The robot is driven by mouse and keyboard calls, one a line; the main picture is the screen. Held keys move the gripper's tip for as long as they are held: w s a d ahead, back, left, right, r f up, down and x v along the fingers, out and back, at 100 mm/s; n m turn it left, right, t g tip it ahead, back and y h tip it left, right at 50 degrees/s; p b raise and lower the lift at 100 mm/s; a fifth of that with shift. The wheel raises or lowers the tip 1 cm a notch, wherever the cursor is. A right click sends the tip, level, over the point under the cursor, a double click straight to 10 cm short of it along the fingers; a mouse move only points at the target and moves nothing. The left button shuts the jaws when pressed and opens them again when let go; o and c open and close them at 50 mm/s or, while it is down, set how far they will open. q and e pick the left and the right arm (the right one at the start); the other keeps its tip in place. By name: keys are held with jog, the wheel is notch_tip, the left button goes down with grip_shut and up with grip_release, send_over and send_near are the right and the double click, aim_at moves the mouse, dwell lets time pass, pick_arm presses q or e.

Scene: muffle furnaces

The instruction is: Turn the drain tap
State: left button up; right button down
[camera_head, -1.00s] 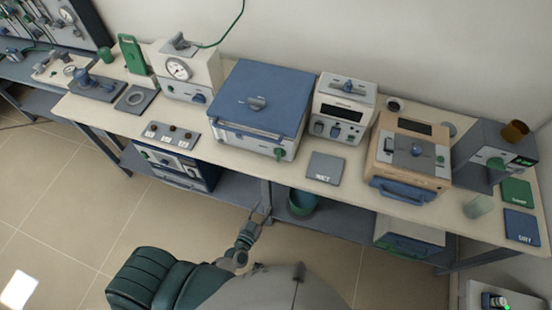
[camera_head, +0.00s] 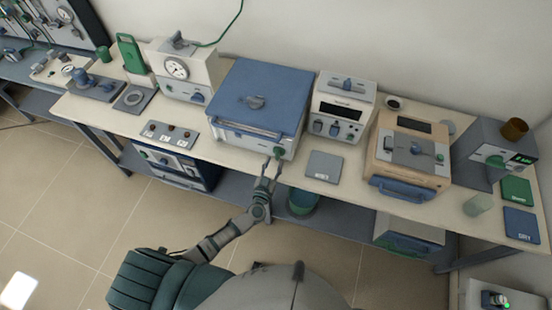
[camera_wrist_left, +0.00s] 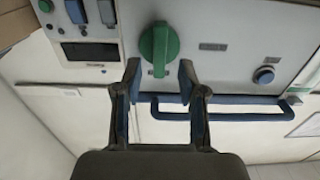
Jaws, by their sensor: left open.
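The drain tap is a green knob (camera_head: 279,152) low on the front of the blue-lidded box (camera_head: 258,97), near its right end. In the left wrist view the green knob (camera_wrist_left: 159,46) has a bar grip pointing down the picture. My left gripper (camera_head: 267,170) is in front of the knob, just off the bench edge. In the left wrist view its open fingers (camera_wrist_left: 160,74) stand on either side of the lower end of the grip, with gaps on both sides. I cannot tell whether they reach it in depth. My right gripper is not in view.
A blue handle bar (camera_wrist_left: 222,110) runs across the box front close to the fingers. A grey mat (camera_head: 324,166) lies right of the box on the bench. A green bucket (camera_head: 303,202) stands on the lower shelf.

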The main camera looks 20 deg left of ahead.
aim_at(277, 156)
pick_arm(q)
jog(key=shift+w+d, duration=0.1)
jog(key=shift+w, duration=1.4)
grip_shut()
